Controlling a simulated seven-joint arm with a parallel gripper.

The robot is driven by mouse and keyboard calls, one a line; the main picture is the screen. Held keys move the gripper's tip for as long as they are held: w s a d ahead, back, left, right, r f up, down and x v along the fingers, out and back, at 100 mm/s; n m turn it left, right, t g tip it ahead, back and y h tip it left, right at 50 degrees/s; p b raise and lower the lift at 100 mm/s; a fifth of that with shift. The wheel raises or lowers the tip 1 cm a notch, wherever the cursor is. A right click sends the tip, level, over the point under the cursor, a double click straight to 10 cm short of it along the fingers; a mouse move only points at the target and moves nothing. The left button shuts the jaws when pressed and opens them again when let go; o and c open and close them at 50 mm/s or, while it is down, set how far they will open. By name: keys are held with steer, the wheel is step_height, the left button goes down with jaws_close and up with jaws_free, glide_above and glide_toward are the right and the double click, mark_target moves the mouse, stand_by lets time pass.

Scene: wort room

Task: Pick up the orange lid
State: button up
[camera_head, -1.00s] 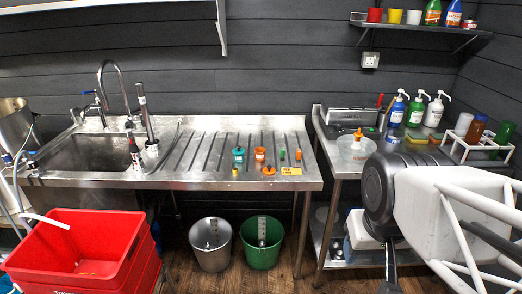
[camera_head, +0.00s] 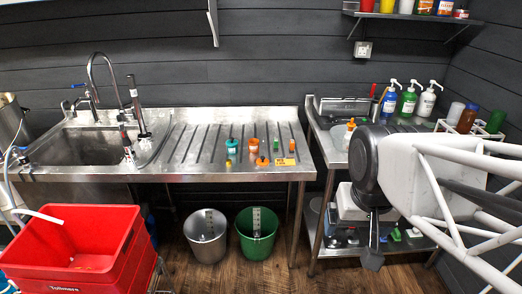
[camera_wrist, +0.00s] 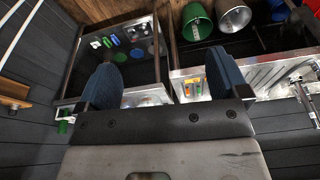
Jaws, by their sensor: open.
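The orange lid (camera_head: 262,161) lies near the front edge of the steel drainboard (camera_head: 205,165), left of a yellow label (camera_head: 284,162). Just behind it stands an orange jar (camera_head: 253,145); a teal jar (camera_head: 231,147) is to its left. In the wrist view my gripper (camera_wrist: 163,75) is open, its two dark blue fingers wide apart with nothing between them. In the head view my arm is at the right, in front of the side bench, well apart from the lid. I cannot make out the lid in the wrist view.
Small green (camera_head: 276,145) and orange (camera_head: 292,145) pieces stand behind the label. A sink (camera_head: 90,148) is at the left, with a red crate (camera_head: 75,255) in front. A steel bucket (camera_head: 206,238) and green bucket (camera_head: 257,235) stand below. The drainboard's middle is clear.

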steer(key=w+a+r+m, duration=0.25)
steer(key=w+m, duration=0.25)
steer(key=w, duration=1.3)
steer(key=m+g, duration=0.3)
steer(key=m, duration=1.1)
glide_above(262, 157)
step_height(262, 157, down, 22)
steer(key=shift+f, duration=0.15)
steer(key=shift+w+a+f, duration=0.15)
steer(key=shift+w+f, duration=0.05)
steer(key=shift+f, duration=0.1)
steer(key=shift+f, duration=1.3)
